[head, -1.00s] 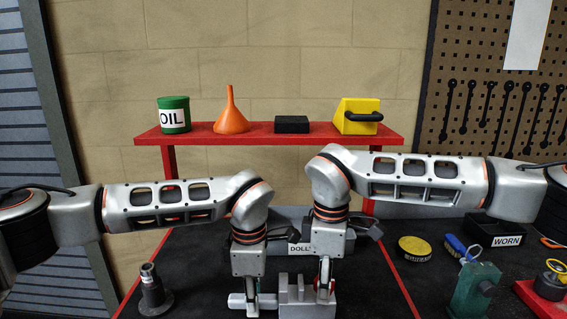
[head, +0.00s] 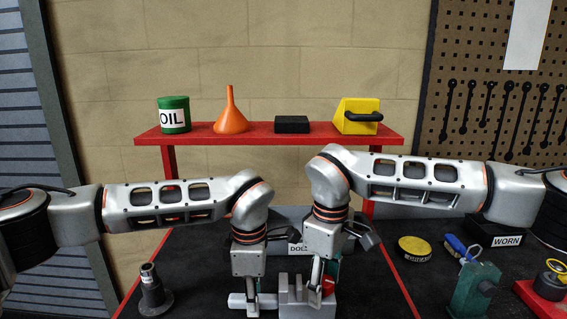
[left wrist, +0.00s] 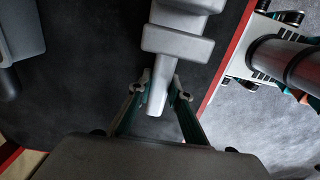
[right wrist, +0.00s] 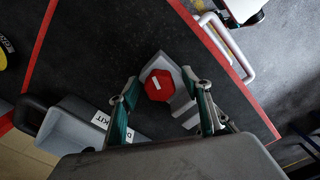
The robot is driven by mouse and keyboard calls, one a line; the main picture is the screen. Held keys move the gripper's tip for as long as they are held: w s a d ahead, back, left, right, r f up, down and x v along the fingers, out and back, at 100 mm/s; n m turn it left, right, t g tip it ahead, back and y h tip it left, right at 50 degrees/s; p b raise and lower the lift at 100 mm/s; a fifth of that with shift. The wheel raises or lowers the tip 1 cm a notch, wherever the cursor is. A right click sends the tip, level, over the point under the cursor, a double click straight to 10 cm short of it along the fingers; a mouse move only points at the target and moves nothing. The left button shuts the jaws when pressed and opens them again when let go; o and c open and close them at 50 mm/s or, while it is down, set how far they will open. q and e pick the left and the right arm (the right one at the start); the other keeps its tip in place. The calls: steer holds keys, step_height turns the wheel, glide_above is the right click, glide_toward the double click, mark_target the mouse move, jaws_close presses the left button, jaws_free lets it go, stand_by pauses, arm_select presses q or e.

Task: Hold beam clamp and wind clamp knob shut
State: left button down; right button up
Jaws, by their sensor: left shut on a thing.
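The beam clamp (head: 292,293) is a grey metal block with a notched top and a bar out to the left. My left gripper (head: 251,294) is shut on that bar; the left wrist view shows the bar's end (left wrist: 158,98) between its fingers. The red clamp knob (head: 328,287) sits at the clamp's right end. In the right wrist view the knob (right wrist: 158,85) is a red many-sided disc with a white mark. My right gripper (right wrist: 166,90) is open, one finger on each side of the knob, with gaps showing. The clamp's inner jaw faces are hidden.
A grey bin (right wrist: 65,130) with a partly hidden label stands behind the clamp. A dark stand (head: 152,292) is at left. The red shelf (head: 265,139) is behind.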

steer(key=shift+r, duration=0.15)
step_height(320, 180, up, 12)
stand_by(0.5)
steer(key=shift+c, duration=0.8)
